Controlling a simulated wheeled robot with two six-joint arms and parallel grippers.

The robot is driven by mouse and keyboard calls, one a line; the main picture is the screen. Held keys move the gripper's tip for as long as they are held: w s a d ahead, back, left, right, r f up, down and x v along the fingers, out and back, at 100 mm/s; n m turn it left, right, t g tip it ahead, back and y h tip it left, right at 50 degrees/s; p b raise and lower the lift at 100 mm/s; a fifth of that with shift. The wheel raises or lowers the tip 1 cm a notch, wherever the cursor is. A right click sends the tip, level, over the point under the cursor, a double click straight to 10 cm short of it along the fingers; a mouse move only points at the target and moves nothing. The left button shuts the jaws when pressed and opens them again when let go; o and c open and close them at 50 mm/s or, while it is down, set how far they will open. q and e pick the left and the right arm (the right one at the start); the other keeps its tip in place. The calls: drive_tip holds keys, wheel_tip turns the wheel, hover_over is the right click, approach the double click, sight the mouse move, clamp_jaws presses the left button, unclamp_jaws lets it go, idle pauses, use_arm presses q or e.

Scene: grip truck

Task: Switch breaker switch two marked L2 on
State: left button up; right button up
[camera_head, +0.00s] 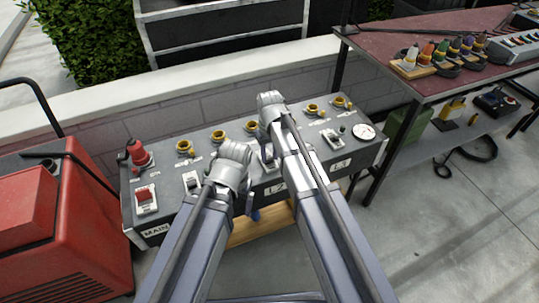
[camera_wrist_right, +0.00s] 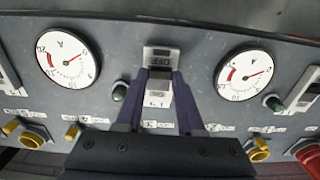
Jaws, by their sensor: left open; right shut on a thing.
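The dark grey breaker panel (camera_head: 160,222) stands in front of me. Its L2 label (camera_head: 275,188) is on the front edge, below my right gripper (camera_head: 266,150). In the right wrist view my right gripper (camera_wrist_right: 160,88) has its two dark purple fingers on both sides of the breaker switch two lever (camera_wrist_right: 156,92) and is shut on it. The word OFF shows upside down on the switch plate (camera_wrist_right: 160,62). I cannot tell exactly how the lever is tilted. My left gripper (camera_head: 252,207) is open and empty at the panel's front edge, partly hidden by its own hand.
Two round gauges (camera_wrist_right: 68,62) (camera_wrist_right: 244,74) flank the switch. The MAIN switch (camera_head: 146,198) and a red plug (camera_head: 139,153) are at the left; the L3 switch (camera_head: 332,139) is at the right. A red machine (camera_head: 60,230) stands left, a table (camera_head: 400,45) right.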

clamp_jaws()
drive_tip(key=shift+w+a+g, duration=0.2)
drive_tip(key=shift+w+g, duration=0.5)
drive_tip(key=shift+w+a+g+h+b, duration=0.1)
drive_tip(key=shift+w+g+h+b, duration=0.35)
drive_tip(key=shift+g, duration=0.35)
drive_tip(key=shift+s+r+g, duration=0.1)
drive_tip(key=shift+s+g, duration=0.1)
drive_tip(key=shift+g, duration=0.3)
drive_tip(key=o, duration=0.8)
unclamp_jaws()
